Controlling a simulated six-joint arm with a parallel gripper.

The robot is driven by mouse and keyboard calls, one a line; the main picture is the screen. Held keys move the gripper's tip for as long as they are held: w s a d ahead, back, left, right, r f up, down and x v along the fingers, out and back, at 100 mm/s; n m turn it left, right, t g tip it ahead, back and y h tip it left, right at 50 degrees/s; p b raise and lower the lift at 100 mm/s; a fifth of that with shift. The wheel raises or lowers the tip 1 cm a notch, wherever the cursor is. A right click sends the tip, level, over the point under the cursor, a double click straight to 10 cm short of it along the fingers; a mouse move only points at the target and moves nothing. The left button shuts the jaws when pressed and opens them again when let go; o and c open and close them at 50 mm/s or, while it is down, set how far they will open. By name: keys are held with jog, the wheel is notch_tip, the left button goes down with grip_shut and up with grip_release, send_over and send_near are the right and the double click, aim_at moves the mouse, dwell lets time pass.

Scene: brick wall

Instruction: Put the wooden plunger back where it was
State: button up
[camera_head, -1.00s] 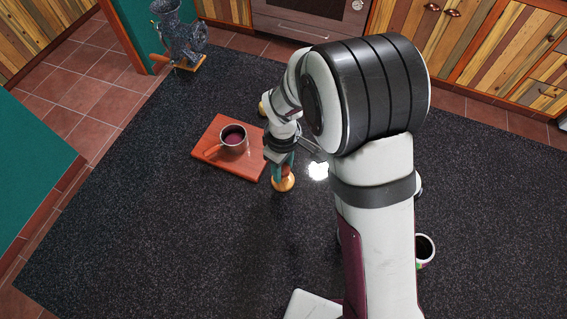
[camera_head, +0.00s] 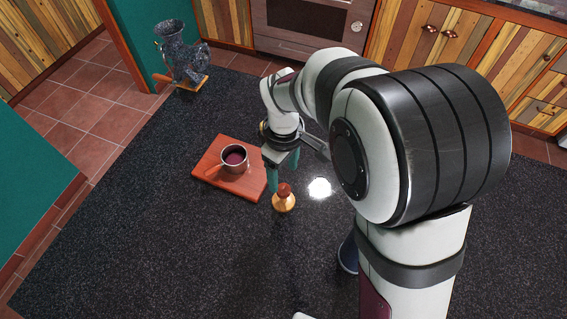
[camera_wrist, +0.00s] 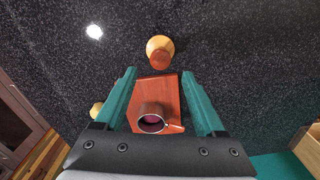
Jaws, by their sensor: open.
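The wooden plunger (camera_head: 283,203), with a yellow-orange base and a reddish-brown top, stands upright on the dark speckled counter, just right of the red-brown board (camera_head: 210,177). In the wrist view the plunger (camera_wrist: 160,52) shows beyond my fingertips, outside the gap between them. My gripper (camera_head: 282,175) has teal fingers and is open and empty. It hangs just behind and above the plunger, apart from it as far as I can see. In the wrist view my gripper (camera_wrist: 159,75) has the board and cup below its gap.
A metal cup (camera_head: 234,158) with dark red contents stands on the board. A blue-grey grinder (camera_head: 180,50) stands at the back left. A yellow round object (camera_wrist: 97,109) is partly hidden by my gripper. The front-left counter (camera_head: 130,240) is clear.

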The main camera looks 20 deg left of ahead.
aim_at(284, 188)
notch_tip(284, 188, up, 5)
jog(key=shift+f, duration=0.2)
jog(key=s+d+r+m+y, duration=0.1)
jog(key=s+d+r+m, duration=0.2)
jog(key=s+d+m, duration=0.5)
jog(key=s+d+r+m+y, duration=0.1)
jog(key=s+d+r+m, duration=0.1)
jog(key=s+d+m, duration=0.6)
jog(key=d+m, duration=0.2)
jog(key=m, duration=0.1)
jog(key=shift+s+d+r, duration=0.15)
jog(key=shift+r, duration=0.25)
